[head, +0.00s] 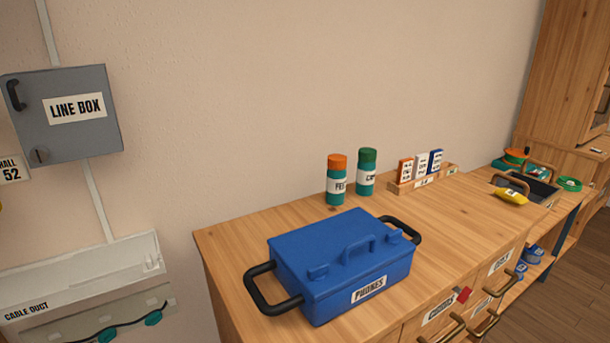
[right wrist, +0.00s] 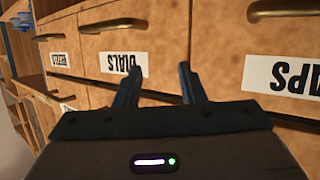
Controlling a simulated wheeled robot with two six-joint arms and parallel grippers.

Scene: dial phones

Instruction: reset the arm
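My right gripper (right wrist: 158,70) shows in the right wrist view. Its two dark fingers stand apart with nothing between them, so it is open and empty. The fingers point at the wooden drawer fronts, over the drawer labelled DIALS (right wrist: 120,64); I cannot tell whether they touch it. Neither arm nor gripper shows in the head view, and my left gripper is in neither view.
A blue PHONES box (head: 345,270) with black side handles sits shut on the wooden counter (head: 225,255). Two capped canisters (head: 336,182) and a small card rack (head: 424,182) stand behind it. Brass drawer handles (right wrist: 112,27) jut out near my right gripper. A grey LINE BOX (head: 75,135) hangs at left.

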